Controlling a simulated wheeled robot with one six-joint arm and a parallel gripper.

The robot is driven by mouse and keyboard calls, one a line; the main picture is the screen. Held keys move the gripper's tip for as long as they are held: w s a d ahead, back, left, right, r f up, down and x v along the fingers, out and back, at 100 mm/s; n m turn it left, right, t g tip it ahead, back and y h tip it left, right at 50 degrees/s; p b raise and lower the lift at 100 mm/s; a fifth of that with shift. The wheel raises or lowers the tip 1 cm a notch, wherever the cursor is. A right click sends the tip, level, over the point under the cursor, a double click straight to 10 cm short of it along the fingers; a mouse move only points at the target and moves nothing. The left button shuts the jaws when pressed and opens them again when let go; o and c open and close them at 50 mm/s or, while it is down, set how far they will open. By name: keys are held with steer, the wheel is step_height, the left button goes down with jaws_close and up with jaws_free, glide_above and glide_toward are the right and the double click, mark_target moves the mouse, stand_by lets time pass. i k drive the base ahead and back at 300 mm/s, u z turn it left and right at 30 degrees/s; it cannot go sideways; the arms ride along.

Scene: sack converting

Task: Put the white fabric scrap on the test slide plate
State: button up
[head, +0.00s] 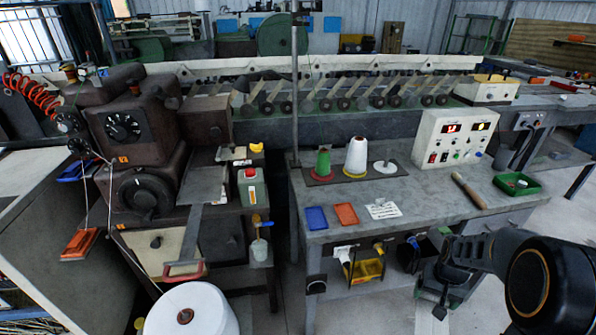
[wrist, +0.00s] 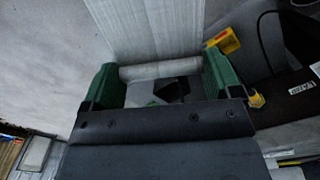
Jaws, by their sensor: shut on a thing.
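My gripper (head: 440,300) hangs at the lower right of the head view, in front of the bench's right end. In the wrist view its two green fingers (wrist: 160,72) are shut on a pale, finely ribbed white piece, which I take to be the white fabric scrap (wrist: 160,73). It spans the gap between the fingers. A wider ribbed white surface lies beyond it, and I cannot tell whether they are joined. In the head view the held piece is not clear. I cannot tell for certain which thing is the test slide plate; a blue plate (head: 316,217) and an orange plate (head: 346,214) lie on the bench.
The bench (head: 420,200) also bears a green cone (head: 323,162), a white cone (head: 356,157), a printed sheet (head: 383,209), a wooden roller (head: 468,190), a green tray (head: 514,184) and a control box (head: 455,138). A large white roll (head: 190,312) stands front left.

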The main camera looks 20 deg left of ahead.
mark_target(203, 184)
steer(key=z, duration=1.3)
steer(key=i, duration=0.95)
steer(key=u, duration=3.6)
